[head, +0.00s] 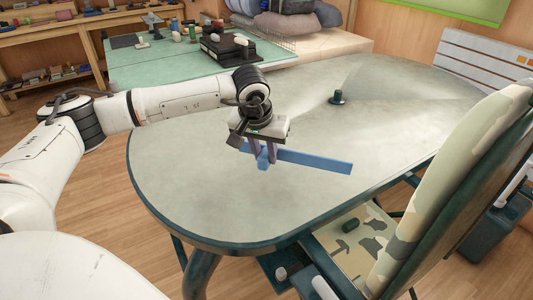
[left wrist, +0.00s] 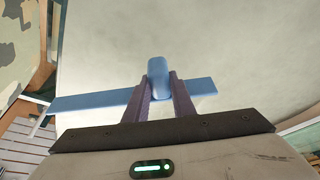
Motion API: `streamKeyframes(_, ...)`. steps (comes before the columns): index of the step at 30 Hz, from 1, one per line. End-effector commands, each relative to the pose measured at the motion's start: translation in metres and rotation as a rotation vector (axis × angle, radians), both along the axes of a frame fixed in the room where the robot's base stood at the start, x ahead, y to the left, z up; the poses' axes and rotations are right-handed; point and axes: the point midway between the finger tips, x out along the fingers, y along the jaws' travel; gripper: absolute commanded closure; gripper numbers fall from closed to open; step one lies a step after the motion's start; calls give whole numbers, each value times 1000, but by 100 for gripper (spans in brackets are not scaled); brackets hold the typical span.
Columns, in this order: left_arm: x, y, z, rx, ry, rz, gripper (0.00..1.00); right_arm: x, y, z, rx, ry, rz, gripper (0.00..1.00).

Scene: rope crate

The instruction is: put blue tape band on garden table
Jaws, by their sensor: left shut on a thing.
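The blue tape band (head: 312,162) is a flat blue strip with a raised blue part near one end. My left gripper (head: 267,157) is shut on that raised part, over the near left part of the garden table (head: 195,185). In the left wrist view the band (left wrist: 95,103) runs crosswise, and its raised part sits between the two fingers of my left gripper (left wrist: 160,85). The table top is pale grey-green with a dark rim. I cannot tell whether the band touches the table top. My right gripper is not in view.
A small dark knob-like fitting (head: 337,97) stands near the middle of the table. A cushioned chair (head: 445,185) is close at the right edge. A green-topped bench (head: 150,68) with tools is behind. Most of the table top is clear.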

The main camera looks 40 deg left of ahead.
Motion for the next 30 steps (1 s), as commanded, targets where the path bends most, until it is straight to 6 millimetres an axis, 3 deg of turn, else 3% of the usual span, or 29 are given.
streamKeyframes(8, -2, -1, -8, 0, -1, 1, 100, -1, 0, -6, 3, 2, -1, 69)
streamKeyframes(22, -2, -1, -55, -1, -1, 1, 100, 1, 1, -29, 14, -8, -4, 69)
streamKeyframes(30, -2, -1, -60, -1, -2, 1, 100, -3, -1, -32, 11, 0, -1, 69)
